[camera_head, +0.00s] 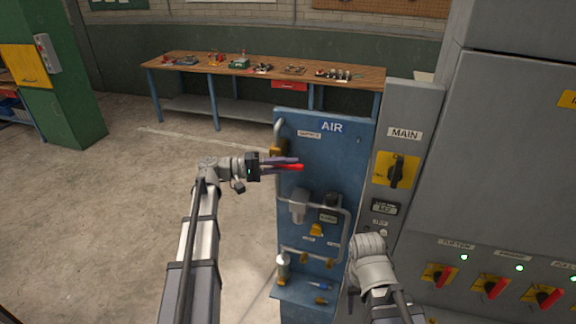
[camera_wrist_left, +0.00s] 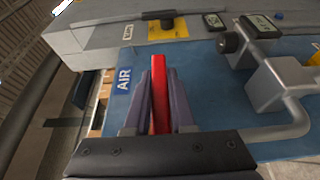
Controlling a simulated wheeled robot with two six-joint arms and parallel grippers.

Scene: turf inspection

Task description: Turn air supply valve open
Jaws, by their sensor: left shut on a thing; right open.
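The air panel (camera_head: 330,157) is a blue upright board marked AIR, with grey pipes, a gauge and brass fittings. The red lever (camera_head: 291,167) of the air supply valve sticks out near its upper left, by a brass fitting (camera_head: 277,148). My left gripper (camera_head: 284,164) comes from the left and is shut on the red lever. In the left wrist view the red lever (camera_wrist_left: 159,95) stands between both fingers. My right gripper (camera_head: 370,262) is low at the right, in front of the cabinet edge; its fingers are hidden behind the wrist.
A grey cabinet (camera_head: 500,150) stands right of the panel, with a MAIN switch (camera_head: 397,171) and several red knobs. A workbench (camera_head: 330,76) with tools is behind. The floor (camera_head: 100,220) at left is clear.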

